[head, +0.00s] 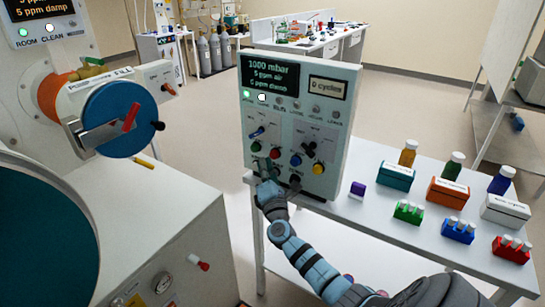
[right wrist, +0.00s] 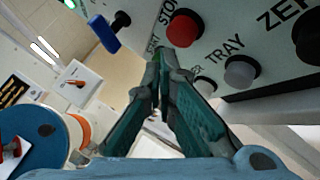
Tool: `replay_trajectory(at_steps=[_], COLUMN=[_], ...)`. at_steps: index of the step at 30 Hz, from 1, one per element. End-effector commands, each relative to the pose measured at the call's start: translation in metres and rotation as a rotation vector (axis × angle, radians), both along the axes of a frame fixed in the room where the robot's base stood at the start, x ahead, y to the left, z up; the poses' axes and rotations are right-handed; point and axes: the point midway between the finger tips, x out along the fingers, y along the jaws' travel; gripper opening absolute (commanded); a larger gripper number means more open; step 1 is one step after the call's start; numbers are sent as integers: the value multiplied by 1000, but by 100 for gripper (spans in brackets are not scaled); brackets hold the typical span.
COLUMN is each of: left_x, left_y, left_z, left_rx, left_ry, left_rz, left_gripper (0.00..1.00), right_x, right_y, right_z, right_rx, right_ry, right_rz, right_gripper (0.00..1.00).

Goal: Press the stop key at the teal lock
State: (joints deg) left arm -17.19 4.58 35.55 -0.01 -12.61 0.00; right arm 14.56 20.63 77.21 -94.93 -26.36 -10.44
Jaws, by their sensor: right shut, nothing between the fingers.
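The control panel (head: 335,125) stands upright at the table's left end, with a lit display, switches and coloured keys. Its red key (head: 275,153), labelled STOP, shows large in the right wrist view (right wrist: 184,28). A green key (head: 256,146) sits left of it in the head view. My right gripper (head: 263,165) is shut and empty at the panel's lower left, below these keys. In the right wrist view its fingertips (right wrist: 164,58) are just below the red key; I cannot tell if they touch the panel. A large teal disc (head: 40,240) is at the lower left. My left gripper is not in view.
Grey keys, one labelled TRAY (right wrist: 241,72), and a blue lever (right wrist: 104,33) are near the fingertips. A blue disc door (head: 122,105) with a red handle is at left. Boxes, bottles and vial racks stand on the white table (head: 385,220) at right.

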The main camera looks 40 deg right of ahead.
Motion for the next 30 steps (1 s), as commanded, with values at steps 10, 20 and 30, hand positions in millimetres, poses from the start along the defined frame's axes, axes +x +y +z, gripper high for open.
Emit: replay_trajectory(at_steps=[10,20,30], left_x=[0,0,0], left_y=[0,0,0], left_z=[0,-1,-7], left_rx=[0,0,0], left_ry=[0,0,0], left_rz=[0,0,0], left_gripper=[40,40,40], right_x=[0,0,2], right_y=[0,0,-8], right_z=[0,0,0], right_rx=[0,0,0], right_ry=[0,0,0], right_rz=[0,0,0], right_gripper=[0,0,0])
